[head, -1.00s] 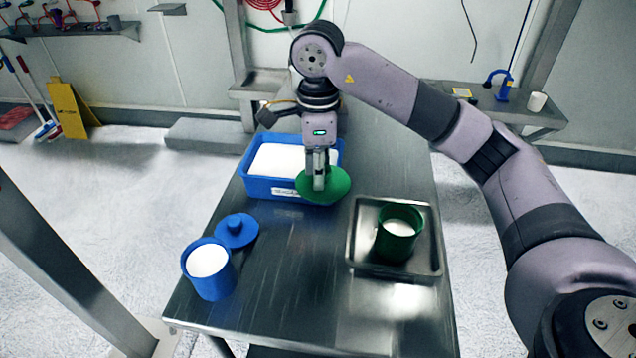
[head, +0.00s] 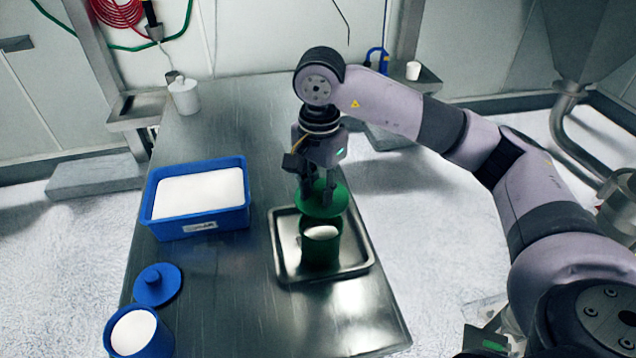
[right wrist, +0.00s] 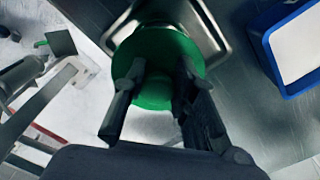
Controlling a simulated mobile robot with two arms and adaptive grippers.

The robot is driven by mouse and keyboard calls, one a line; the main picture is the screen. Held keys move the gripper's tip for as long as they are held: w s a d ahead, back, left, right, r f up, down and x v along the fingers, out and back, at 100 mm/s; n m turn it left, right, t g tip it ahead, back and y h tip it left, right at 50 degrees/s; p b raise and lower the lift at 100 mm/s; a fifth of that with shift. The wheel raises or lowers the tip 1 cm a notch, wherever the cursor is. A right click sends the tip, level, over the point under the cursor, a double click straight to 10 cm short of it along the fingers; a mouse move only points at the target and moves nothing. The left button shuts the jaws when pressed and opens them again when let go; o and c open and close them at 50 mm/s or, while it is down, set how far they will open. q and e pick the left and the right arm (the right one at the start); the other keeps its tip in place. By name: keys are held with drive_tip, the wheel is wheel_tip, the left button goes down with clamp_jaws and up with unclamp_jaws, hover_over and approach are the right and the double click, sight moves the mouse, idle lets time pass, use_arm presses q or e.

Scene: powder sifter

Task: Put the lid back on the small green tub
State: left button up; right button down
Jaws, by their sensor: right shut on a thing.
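The small green tub (head: 321,250) stands upright on a metal tray (head: 290,262), open at the top, with white powder inside. My right gripper (head: 318,190) is shut on the green lid (head: 322,203) and holds it above the tub, apart from it and slightly toward the back. In the right wrist view the lid (right wrist: 160,55) sits between the two fingers (right wrist: 155,100) and hides the tub; a bit of the tray (right wrist: 205,25) shows beyond it. My left gripper is not in view.
A blue bin (head: 200,228) of white powder stands left of the tray. A blue tub (head: 138,335) with white contents and its blue lid (head: 157,285) are at the front left of the metal table (head: 225,300). A white jar (head: 184,97) stands at the back left.

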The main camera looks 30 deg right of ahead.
drive_tip(key=shift+f+b, duration=0.55)
drive_tip(key=shift+f, duration=0.7)
wheel_tip(320, 180, down, 3)
drive_tip(key=shift+f+b, duration=0.15)
drive_tip(key=shift+b, duration=1.05)
drive_tip(key=shift+f, duration=0.2)
drive_tip(key=shift+b, duration=0.5)
drive_tip(key=shift+f+b, duration=0.15)
drive_tip(key=shift+b, duration=0.8)
idle(0.5)
drive_tip(key=c, duration=1.2)
unclamp_jaws()
